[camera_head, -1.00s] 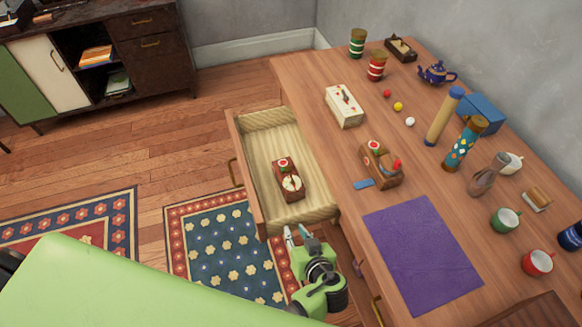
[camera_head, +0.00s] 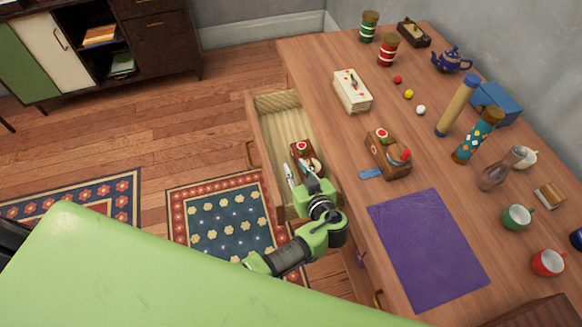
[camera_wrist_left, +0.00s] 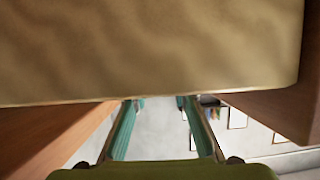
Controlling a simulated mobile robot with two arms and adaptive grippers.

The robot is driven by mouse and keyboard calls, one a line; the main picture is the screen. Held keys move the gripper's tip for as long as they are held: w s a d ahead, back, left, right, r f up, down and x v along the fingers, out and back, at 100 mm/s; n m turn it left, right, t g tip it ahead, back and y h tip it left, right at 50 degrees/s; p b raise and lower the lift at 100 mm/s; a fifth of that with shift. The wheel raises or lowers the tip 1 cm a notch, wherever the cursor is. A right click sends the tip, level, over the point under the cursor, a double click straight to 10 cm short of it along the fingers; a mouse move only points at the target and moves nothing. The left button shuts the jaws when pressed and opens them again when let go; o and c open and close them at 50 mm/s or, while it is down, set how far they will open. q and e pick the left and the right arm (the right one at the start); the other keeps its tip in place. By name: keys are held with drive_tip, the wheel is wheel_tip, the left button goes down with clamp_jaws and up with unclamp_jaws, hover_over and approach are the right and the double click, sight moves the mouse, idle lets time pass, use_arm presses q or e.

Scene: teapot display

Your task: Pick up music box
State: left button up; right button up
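A small brown wooden box (camera_head: 302,149) with a red-and-white top piece and a pale disc lies in the open drawer (camera_head: 277,104). A similar wooden box (camera_head: 388,158) stands on the table, and a cream box with a small dark part on its lid (camera_head: 352,91) stands farther back. I cannot tell for sure which is the music box. My left gripper (camera_head: 299,173) is open over the drawer, close by the near end of the brown box and partly hiding it. Its parted, empty fingers (camera_wrist_left: 160,104) show in the left wrist view, under a large blurred tan surface. My right gripper is out of view.
The wooden table holds a purple mat (camera_head: 428,250), a blue box (camera_head: 497,103), a teapot (camera_head: 451,61), small balls, cylinders and cups. The drawer's walls surround my left gripper closely. Patterned rugs (camera_head: 228,220) lie on the floor.

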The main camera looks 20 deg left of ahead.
sight(307, 163)
use_arm(q)
drive_tip(key=x, duration=0.3)
drive_tip(key=shift+w+f+b, duration=0.2)
drive_tip(key=shift+w+b, duration=0.15)
drive_tip(key=shift+w, duration=0.1)
clamp_jaws()
unclamp_jaws()
